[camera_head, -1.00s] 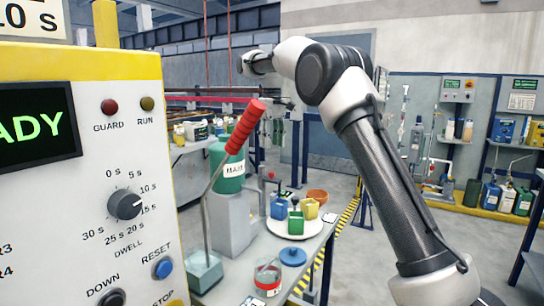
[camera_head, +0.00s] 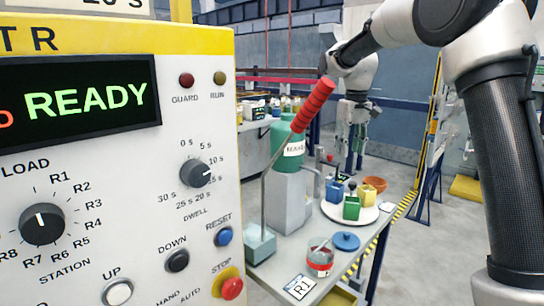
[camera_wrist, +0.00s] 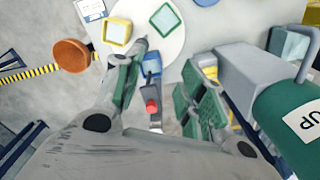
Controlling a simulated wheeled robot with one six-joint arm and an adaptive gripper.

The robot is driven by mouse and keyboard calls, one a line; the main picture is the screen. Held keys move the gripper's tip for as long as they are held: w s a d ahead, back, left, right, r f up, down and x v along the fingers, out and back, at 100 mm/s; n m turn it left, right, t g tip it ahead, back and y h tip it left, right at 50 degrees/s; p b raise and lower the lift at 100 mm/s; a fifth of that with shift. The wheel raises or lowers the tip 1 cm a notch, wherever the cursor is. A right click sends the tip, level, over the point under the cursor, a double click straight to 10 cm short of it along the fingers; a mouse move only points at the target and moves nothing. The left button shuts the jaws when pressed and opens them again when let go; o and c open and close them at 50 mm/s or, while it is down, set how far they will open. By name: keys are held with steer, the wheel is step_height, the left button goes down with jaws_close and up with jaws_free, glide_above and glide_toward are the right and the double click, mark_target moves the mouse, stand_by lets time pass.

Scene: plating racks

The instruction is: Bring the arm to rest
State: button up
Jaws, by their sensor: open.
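My gripper (camera_head: 352,150) hangs down from my arm, beyond the round white plate in the head view. In the wrist view my gripper (camera_wrist: 163,88) has its two green-padded fingers spread apart with nothing held between them. Below the fingers are the white plate (camera_wrist: 174,44) with a yellow-rimmed block (camera_wrist: 117,31) and a green-rimmed block (camera_wrist: 165,19). A blue piece (camera_wrist: 151,64) and a red knob (camera_wrist: 152,106) show between the fingers, apparently lower down. My arm reaches in from the right of the head view, bent at the elbow.
A control panel (camera_head: 120,200) reading READY fills the left. A red-handled lever (camera_head: 314,105) rises beside the green tank (camera_head: 287,150). The bench also holds a red-banded jar (camera_head: 320,258), a blue lid (camera_head: 346,241) and an orange bowl (camera_head: 375,184). Open floor lies right of the bench.

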steer(key=s+d+m+t, duration=0.1)
steer(key=s+d, duration=0.2)
steer(key=s, duration=0.9)
steer(key=s+d+m+t, duration=0.1)
steer(key=s+d, duration=0.3)
steer(key=s, duration=0.8)
steer(key=s+d+m+t, duration=0.1)
steer(key=s+d, duration=0.3)
steer(key=s, duration=0.8)
steer(key=shift+s+d+f+t, duration=0.15)
steer(key=shift+t, duration=0.45)
steer(key=shift+c, duration=0.5)
